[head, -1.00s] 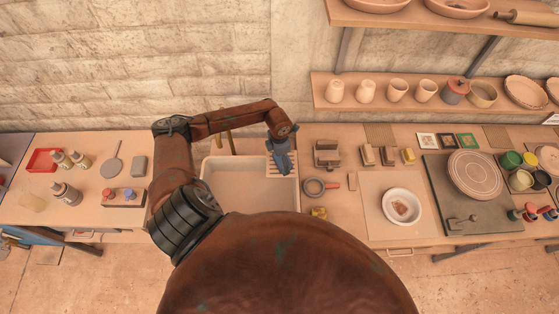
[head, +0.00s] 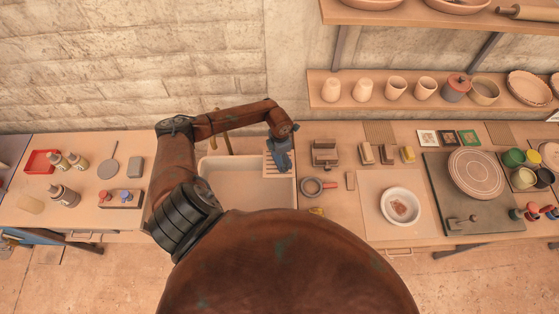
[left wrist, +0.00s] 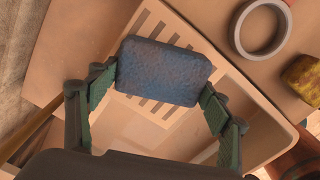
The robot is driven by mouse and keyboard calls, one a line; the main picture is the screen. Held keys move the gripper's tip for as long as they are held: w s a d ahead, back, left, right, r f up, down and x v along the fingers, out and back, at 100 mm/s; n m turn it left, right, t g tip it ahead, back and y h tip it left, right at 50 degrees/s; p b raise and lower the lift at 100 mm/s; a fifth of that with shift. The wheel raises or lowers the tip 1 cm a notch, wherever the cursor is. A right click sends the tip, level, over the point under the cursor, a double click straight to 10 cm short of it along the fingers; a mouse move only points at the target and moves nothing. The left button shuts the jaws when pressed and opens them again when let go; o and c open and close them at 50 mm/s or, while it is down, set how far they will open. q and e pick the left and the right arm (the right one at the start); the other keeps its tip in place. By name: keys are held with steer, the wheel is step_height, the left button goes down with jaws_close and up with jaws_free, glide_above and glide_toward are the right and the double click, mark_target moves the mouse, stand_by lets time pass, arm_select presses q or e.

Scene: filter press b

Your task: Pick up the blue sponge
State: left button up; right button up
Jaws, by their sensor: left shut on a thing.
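The blue sponge (left wrist: 163,71) is a rounded, rough-textured block, clear in the left wrist view. My left gripper (left wrist: 158,88) is shut on it, with one green-padded finger at each side. In the head view my left gripper (head: 281,158) is above the slotted rack (head: 269,168) at the right end of the basin. The sponge cannot be made out from the gripper there. In the left wrist view the sponge covers part of the rack's slots; I cannot tell if it touches the rack. My right gripper is in neither view.
The pale basin (head: 235,186) is empty. Bottles and a red tray (head: 42,161) stand at left.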

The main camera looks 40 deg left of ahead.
mark_target(279, 159)
arm_select(q)
steer(key=shift+s+f, duration=0.1)
steer(key=shift+s, duration=0.2)
steer(key=shift+c, duration=0.6)
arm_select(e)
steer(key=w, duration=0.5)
arm_select(q)
steer(key=shift+w, duration=0.1)
step_height(279, 159, up, 3)
steer(key=shift+r+b, duration=0.1)
steer(key=shift+b, duration=1.05)
steer(key=s+d+r+b, duration=0.4)
steer(key=s+d+r, duration=0.3)
steer(key=s+r, duration=0.3)
steer(key=shift+s+d, duration=0.15)
steer(key=shift+s, duration=0.8)
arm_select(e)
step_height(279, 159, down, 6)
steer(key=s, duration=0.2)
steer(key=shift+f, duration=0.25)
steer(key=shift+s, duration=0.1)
